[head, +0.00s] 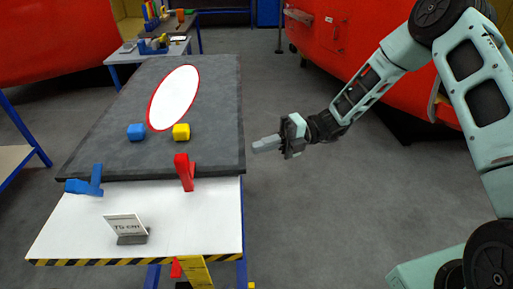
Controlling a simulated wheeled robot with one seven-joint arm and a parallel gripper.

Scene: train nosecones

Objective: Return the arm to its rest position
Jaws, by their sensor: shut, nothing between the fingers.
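My gripper (268,144) is shut and empty. It is held out to the left at the end of my arm, just right of the table's right edge and over open floor. It touches nothing that I can see. My arm (360,95) comes in from the right, bent at the elbow near the top right corner.
A table (75,235) with a dark slab (215,100) stands left.

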